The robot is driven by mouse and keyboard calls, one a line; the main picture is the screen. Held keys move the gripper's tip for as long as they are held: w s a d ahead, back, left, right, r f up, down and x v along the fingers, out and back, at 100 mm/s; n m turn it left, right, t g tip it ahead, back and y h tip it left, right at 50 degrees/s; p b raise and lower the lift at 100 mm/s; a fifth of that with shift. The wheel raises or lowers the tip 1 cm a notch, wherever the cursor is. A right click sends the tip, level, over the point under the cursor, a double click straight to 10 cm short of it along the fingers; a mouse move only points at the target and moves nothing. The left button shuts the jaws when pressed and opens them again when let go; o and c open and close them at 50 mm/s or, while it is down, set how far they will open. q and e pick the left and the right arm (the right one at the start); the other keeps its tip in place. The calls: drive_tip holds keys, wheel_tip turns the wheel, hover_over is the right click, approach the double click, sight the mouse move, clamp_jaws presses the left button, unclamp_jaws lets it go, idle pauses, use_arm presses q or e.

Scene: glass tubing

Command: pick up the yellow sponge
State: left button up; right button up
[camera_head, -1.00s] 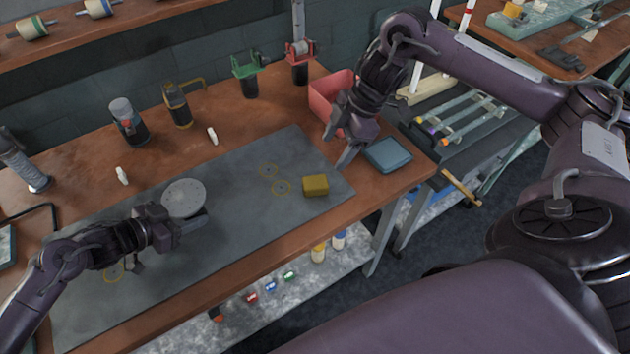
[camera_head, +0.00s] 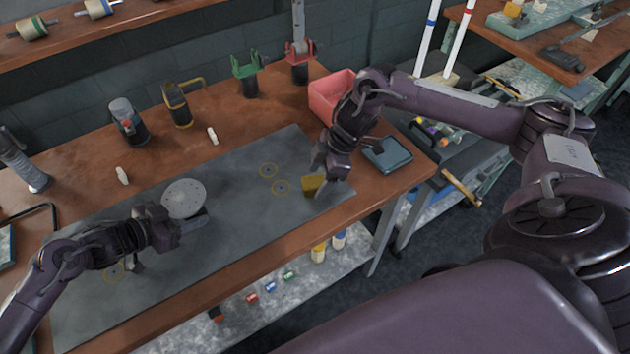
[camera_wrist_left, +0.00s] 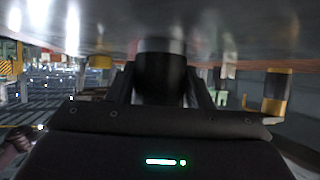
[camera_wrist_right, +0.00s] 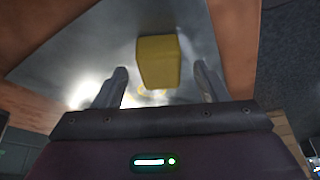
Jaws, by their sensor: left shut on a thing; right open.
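The yellow sponge (camera_head: 310,185) lies on the grey mat towards its right end, partly covered by my right gripper. My right gripper (camera_head: 322,182) is open and pointed down at the sponge. In the right wrist view, the sponge (camera_wrist_right: 158,62) shows between and just beyond the two spread fingers (camera_wrist_right: 160,78); contact cannot be told. My left gripper (camera_head: 184,228) is shut on the dark stem (camera_wrist_left: 160,72) under a round grey disc (camera_head: 184,198), at the left of the mat.
The grey mat (camera_head: 240,210) has yellow ring marks and free room in its middle. A red bin (camera_head: 328,97) and a blue tray (camera_head: 388,154) are near my right arm.

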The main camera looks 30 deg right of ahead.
sight(317, 181)
drive_tip(key=shift+w+a+f, duration=0.1)
drive_tip(key=shift+a+f, duration=0.15)
drive_tip(key=shift+f, duration=0.25)
drive_tip(key=c, duration=1.1)
wheel_tip(317, 181, up, 10)
drive_tip(key=shift+r, duration=0.1)
drive_tip(key=shift+c, duration=0.2)
